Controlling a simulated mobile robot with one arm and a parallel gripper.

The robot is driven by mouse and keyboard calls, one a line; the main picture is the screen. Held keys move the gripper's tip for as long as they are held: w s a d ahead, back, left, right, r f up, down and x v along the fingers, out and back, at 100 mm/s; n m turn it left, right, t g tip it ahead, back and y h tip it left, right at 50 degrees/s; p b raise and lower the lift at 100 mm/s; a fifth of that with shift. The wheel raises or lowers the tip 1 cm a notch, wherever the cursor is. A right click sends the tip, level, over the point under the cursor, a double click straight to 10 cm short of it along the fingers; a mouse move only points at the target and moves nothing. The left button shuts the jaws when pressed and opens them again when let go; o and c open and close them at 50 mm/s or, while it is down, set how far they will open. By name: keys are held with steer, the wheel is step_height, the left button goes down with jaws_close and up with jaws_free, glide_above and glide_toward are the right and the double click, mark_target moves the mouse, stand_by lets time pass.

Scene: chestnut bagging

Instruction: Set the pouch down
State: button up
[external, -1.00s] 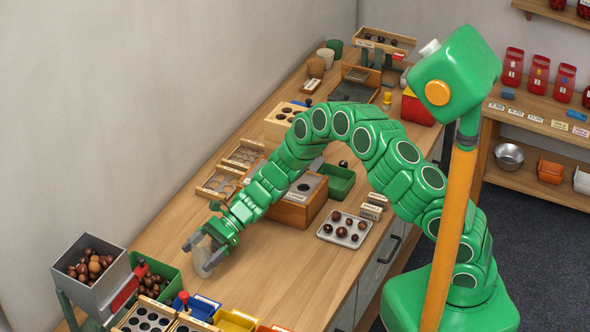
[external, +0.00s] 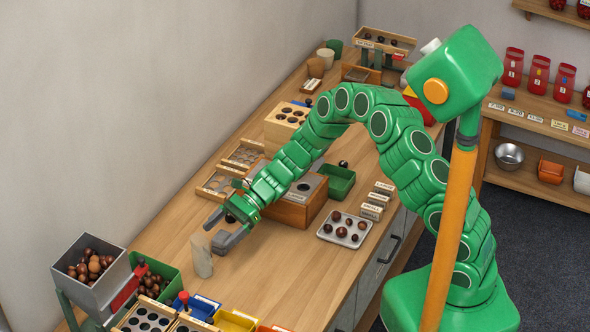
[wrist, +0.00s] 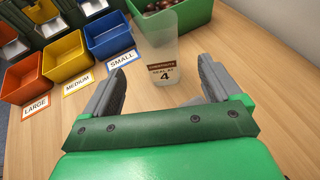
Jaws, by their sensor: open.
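The pouch (external: 202,262) is pale and translucent and stands upright on the wooden worktop, left of the middle. In the wrist view the pouch (wrist: 158,48) carries a brown and white label with the number 4, and it appears empty. My gripper (external: 212,232) is open and empty, just behind and to the right of the pouch. In the wrist view my gripper (wrist: 160,92) has its fingers spread wide, with the pouch ahead of the gap and apart from both fingertips.
A blue bin (wrist: 108,35), a yellow bin and an orange bin stand near the pouch, behind SMALL, MEDIUM and LARGE cards. A green crate (external: 162,268) and a grey hopper (external: 92,286) of chestnuts are to its left. A metal tray (external: 330,238) of chestnuts lies right.

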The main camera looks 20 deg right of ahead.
steer(key=shift+v, duration=1.75)
